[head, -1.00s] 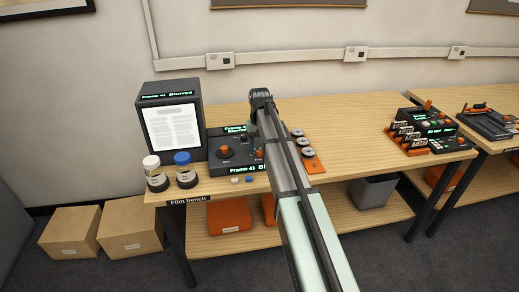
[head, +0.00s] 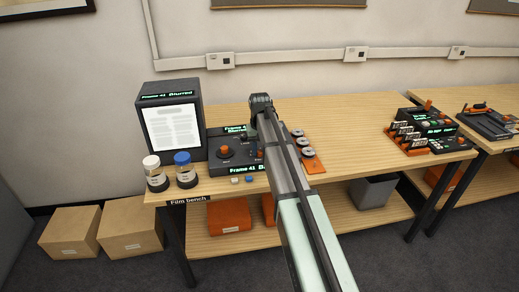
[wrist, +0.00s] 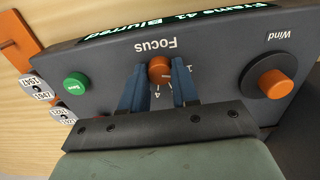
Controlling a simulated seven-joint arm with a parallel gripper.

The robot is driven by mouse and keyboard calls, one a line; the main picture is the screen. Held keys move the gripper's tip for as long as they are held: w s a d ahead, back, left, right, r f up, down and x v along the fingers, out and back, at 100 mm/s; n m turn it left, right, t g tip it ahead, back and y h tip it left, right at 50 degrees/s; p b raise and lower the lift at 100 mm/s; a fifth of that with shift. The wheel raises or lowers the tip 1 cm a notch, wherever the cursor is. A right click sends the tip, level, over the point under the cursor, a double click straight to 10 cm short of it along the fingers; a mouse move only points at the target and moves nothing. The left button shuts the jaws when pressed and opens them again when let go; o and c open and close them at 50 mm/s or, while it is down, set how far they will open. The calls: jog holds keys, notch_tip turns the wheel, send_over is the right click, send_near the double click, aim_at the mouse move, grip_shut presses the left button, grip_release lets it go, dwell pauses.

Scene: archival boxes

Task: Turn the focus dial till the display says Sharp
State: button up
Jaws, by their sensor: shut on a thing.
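The orange focus dial (wrist: 160,70) sits on the dark control panel (wrist: 215,75) under the upside-down word Focus in the wrist view. My gripper (wrist: 160,82) is shut on this dial, a blue finger on each side. A pale pointer mark and scale numbers show beside it, partly hidden by the fingers. The display (wrist: 180,20) on the panel reads Frame 41 Blurred. In the head view the viewer's display strip (head: 167,95) also reads Frame 41 Blurred, above a lit page (head: 171,128). My arm hides the focus dial there.
An orange Wind knob (wrist: 275,84) and a green button (wrist: 76,86) flank the dial. Two jars, white-capped (head: 152,162) and blue-capped (head: 183,159), stand at the bench's front left. Small reels lie on an orange strip (head: 313,165) right of my arm. The bench's back is clear.

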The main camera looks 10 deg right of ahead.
grip_shut()
jog(key=shift+m, duration=2.8)
jog(key=o, duration=0.8)
grip_release()
